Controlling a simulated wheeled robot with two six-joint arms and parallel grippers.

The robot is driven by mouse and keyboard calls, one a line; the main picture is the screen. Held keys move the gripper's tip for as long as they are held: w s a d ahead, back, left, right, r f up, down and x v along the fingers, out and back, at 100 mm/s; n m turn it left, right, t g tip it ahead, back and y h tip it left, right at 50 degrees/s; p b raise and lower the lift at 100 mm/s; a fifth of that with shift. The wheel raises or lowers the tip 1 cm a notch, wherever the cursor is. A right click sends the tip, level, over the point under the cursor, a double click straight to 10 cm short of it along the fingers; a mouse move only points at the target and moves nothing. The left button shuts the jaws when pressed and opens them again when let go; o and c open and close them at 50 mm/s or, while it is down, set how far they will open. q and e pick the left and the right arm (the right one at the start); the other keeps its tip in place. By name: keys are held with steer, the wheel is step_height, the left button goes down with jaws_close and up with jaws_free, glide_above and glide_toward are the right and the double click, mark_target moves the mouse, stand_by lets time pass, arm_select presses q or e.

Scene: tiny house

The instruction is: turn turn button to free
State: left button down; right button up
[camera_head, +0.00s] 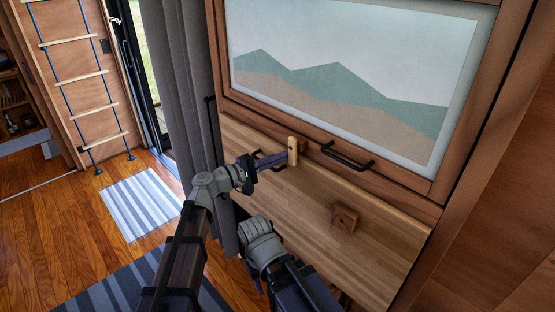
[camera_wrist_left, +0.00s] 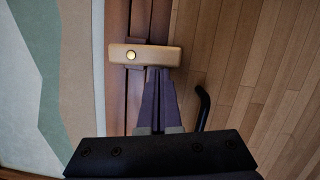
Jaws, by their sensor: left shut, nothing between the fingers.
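The turn button is a small light-wood bar (camera_head: 293,151) with a round metal pivot, on the dark wood rail under the picture panel. It stands upright in the head view, its lower end reaching the edge of the light-wood board (camera_head: 318,200). In the left wrist view the bar (camera_wrist_left: 165,56) lies crosswise over that edge. My left gripper (camera_head: 284,156) is shut and empty, its fingertips against or very close to the bar's left side; contact cannot be told for sure. It also shows in the left wrist view (camera_wrist_left: 158,72). My right gripper is not in view.
A black handle (camera_head: 347,157) is on the rail right of the bar. Another black handle (camera_wrist_left: 203,108) sits close beside my left fingers. A square wooden block (camera_head: 344,218) sticks out of the board. A grey curtain (camera_head: 183,80) hangs at the left.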

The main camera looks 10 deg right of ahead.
mark_target(294, 162)
arm_select(q)
steer(key=n+b, duration=0.1)
steer(key=s+f+n+b, duration=0.1)
steer(key=n, duration=0.1)
steer(key=shift+s+d+n+t+h, duration=0.2)
steer(key=shift+d+n+t+h, duration=0.1)
steer(key=shift+d+h, duration=0.1)
steer(key=n, duration=0.2)
steer(key=s+n+t+b, duration=0.1)
steer(key=n, duration=0.1)
steer(key=shift+s+d+b, duration=0.15)
steer(key=shift+d+b, duration=0.15)
steer(key=shift+d, duration=0.1)
steer(key=shift+s+d+r+n+t, duration=0.1)
steer(key=shift+s+n+t, duration=0.1)
steer(key=shift+n, duration=0.4)
steer(key=shift+s+d+n+t, duration=0.1)
steer(key=shift+n+t, duration=0.1)
steer(key=shift+n, duration=0.4)
steer(key=n, duration=0.2)
steer(key=s+d+r+n+t, duration=0.1)
steer(key=n, duration=0.1)
steer(key=n+t, duration=0.1)
steer(key=n, duration=0.2)
steer(key=shift+s+d+r+y, duration=0.15)
steer(key=shift+s+y, duration=0.15)
steer(key=shift+s, duration=0.05)
